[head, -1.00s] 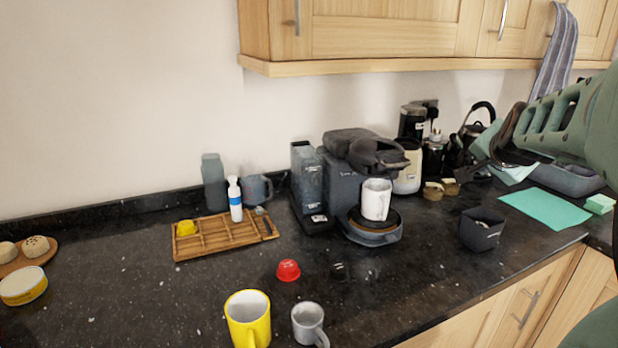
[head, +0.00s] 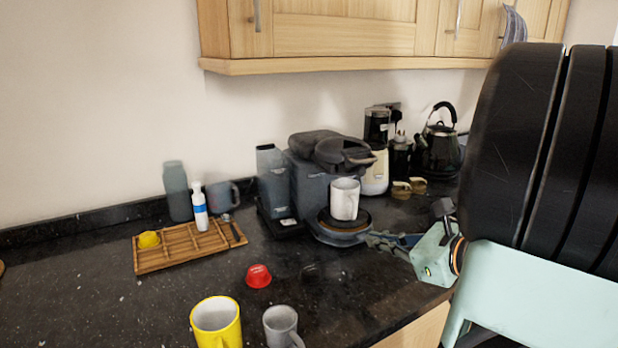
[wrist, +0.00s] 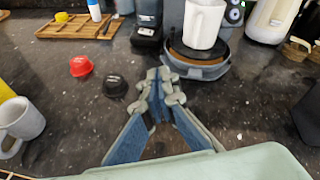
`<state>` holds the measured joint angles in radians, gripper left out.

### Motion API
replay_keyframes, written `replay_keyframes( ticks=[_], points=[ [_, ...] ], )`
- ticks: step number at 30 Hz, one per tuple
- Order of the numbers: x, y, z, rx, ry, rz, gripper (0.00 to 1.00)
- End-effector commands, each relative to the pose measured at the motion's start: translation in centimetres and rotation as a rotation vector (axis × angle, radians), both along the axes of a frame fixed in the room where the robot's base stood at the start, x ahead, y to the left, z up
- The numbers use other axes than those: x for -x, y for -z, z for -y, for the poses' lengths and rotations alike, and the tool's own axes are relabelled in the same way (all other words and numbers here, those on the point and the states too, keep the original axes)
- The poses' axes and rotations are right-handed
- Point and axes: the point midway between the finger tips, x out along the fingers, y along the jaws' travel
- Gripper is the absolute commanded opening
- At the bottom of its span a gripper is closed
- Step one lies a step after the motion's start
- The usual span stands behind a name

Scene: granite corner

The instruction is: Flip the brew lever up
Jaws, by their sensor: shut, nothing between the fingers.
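The coffee machine (head: 316,185) stands on the dark counter, with its dark head raised at the top and a light-tipped lever (head: 362,161) at the head's right side. A white mug (head: 344,199) stands on its round drip tray (head: 336,234); the mug also shows in the wrist view (wrist: 203,24). My gripper (head: 372,240) is low over the counter, just right of the drip tray. In the wrist view its fingers (wrist: 158,84) are together and empty, in front of the machine's base. The lever is outside the wrist view.
A red capsule (head: 258,276) and a dark capsule (wrist: 115,86) lie in front of the machine. A yellow mug (head: 216,322) and a grey mug (head: 281,325) stand at the front. A wooden tray (head: 160,258) is left; a kettle (head: 437,150) is behind right.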

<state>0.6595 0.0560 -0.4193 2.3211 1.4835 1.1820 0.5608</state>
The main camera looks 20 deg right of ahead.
Motion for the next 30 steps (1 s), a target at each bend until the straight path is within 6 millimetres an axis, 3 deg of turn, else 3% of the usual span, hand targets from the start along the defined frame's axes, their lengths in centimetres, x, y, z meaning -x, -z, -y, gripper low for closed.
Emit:
replay_keyframes(
  ticks=[6, 12, 26, 30],
  points=[
    [0.5, -3.1, 2.7, -0.221, 0.158, 0.207, 0.00],
    [1.3, -5.1, 4.7, -0.312, 0.239, 0.325, 0.00],
    [1.5, -5.6, 5.2, -0.330, 0.257, 0.355, 0.00],
    [0.7, -5.6, 5.1, -0.330, 0.256, 0.355, 0.00]
  ],
)
